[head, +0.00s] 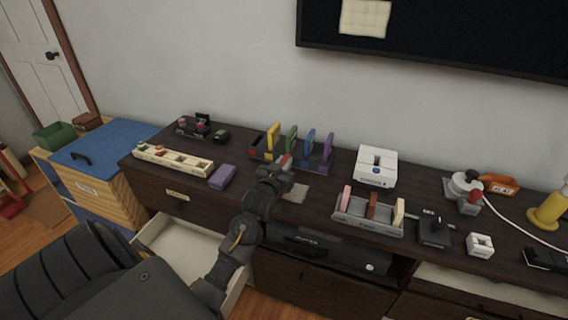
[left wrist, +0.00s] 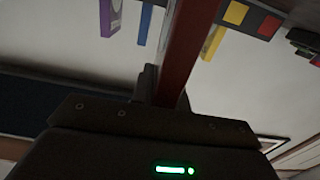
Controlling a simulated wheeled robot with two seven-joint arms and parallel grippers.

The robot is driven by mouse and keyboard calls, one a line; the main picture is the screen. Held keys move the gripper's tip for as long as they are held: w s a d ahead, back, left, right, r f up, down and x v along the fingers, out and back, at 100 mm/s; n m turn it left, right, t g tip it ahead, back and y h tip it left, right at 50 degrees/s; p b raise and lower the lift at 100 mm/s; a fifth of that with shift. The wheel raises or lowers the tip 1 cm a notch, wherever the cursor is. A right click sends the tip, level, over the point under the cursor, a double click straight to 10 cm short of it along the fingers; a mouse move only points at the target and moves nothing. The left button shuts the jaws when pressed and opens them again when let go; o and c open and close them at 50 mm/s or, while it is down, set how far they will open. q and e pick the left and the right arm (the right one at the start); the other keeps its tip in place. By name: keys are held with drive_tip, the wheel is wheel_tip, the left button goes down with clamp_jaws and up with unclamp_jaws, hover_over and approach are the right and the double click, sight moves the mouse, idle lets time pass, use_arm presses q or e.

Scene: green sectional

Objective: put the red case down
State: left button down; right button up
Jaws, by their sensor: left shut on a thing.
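My left gripper (head: 279,172) is over the front part of the dark wooden cabinet top (head: 318,209). It is shut on the red case (head: 286,161), of which only a small part shows above the fingers in the head view. In the left wrist view the red case (left wrist: 188,45) is a long dark-red strip rising from between the fingers. Whether its lower edge touches the cabinet top is hidden by the gripper. My right gripper is not in view.
Behind my gripper stands a rack with upright yellow (head: 273,136), green (head: 291,138), blue (head: 309,142) and purple (head: 327,150) cases. A grey slotted holder (head: 367,224) is to the right, a purple box (head: 222,176) to the left. An open drawer (head: 185,250) juts out below.

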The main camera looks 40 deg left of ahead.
use_arm(q)
drive_tip(key=shift+f, duration=0.45)
drive_tip(key=c, duration=1.7)
unclamp_jaws()
drive_tip(key=shift+c, duration=0.2)
drive_tip(key=o, duration=0.4)
